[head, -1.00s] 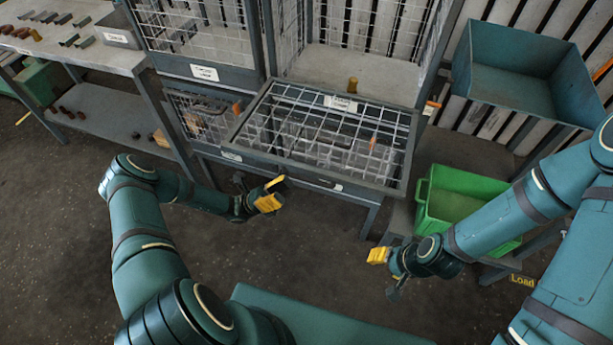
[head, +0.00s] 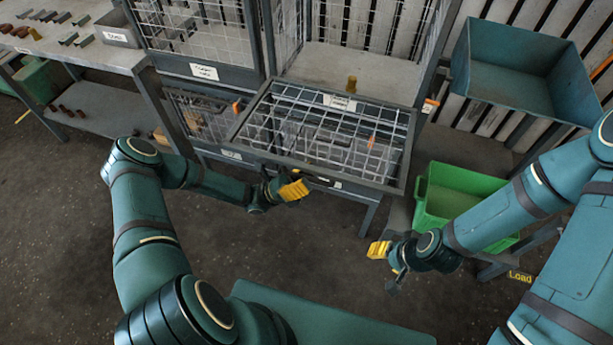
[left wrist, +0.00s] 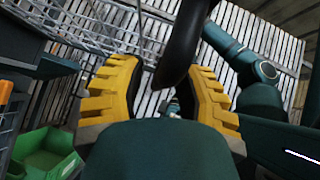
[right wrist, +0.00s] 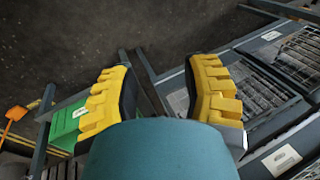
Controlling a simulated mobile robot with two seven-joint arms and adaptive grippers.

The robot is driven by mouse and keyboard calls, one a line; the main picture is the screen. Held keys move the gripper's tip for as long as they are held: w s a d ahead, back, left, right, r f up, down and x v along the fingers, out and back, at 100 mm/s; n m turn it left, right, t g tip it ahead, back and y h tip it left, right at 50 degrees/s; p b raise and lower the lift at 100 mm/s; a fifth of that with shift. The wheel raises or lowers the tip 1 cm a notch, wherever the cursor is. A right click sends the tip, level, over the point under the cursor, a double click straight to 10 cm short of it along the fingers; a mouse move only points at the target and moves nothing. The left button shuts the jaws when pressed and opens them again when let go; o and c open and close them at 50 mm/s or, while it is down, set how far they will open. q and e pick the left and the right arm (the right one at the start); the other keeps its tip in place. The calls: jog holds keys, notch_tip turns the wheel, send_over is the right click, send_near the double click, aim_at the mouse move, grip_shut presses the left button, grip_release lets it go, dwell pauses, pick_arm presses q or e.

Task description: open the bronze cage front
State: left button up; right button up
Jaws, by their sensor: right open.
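The wire cages have white labels too small to read, so I cannot tell which is bronze. In the head view, a wire-mesh front or lid (head: 345,150) with a grey frame lies about level at the middle cage. My left gripper (head: 294,190) is just below its near edge rail. In the left wrist view, the left fingers (left wrist: 160,95) are apart, with a dark curved bar (left wrist: 185,40), perhaps a handle, showing between them. I cannot tell if they touch it. My right gripper (head: 379,250) is open and empty, away from the cages.
A closed-looking upper-left cage (head: 200,35) and a lower-left cage (head: 200,115) adjoin. A green crate (head: 455,200) stands right, below a teal bin (head: 515,80). A workbench (head: 75,50) with small parts stands left. The floor in front is clear.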

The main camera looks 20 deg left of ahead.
aim_at(306, 165)
pick_arm(q)
grip_shut()
notch_tip(306, 165, up, 8)
jog(key=n+t+y+p, duration=0.1)
jog(key=n+p, duration=0.1)
jog(key=p, duration=0.1)
jog(key=n+t+y+p, duration=0.1)
jog(key=n+t+p, duration=0.1)
jog(key=p, duration=0.1)
jog(key=n+t+y+p, duration=0.1)
jog(key=n+t+p, duration=0.1)
jog(key=shift+r+n+p, duration=0.25)
jog(key=shift+n+p, duration=0.05)
jog(key=shift+p, duration=0.1)
jog(key=shift+r+n+t+p, duration=0.25)
jog(key=shift+n+t+p, duration=0.05)
jog(key=shift+n+p, duration=0.1)
jog(key=shift+w+y, duration=0.1)
jog(key=shift+y, duration=0.2)
jog(key=shift+o, duration=1.8)
grip_release()
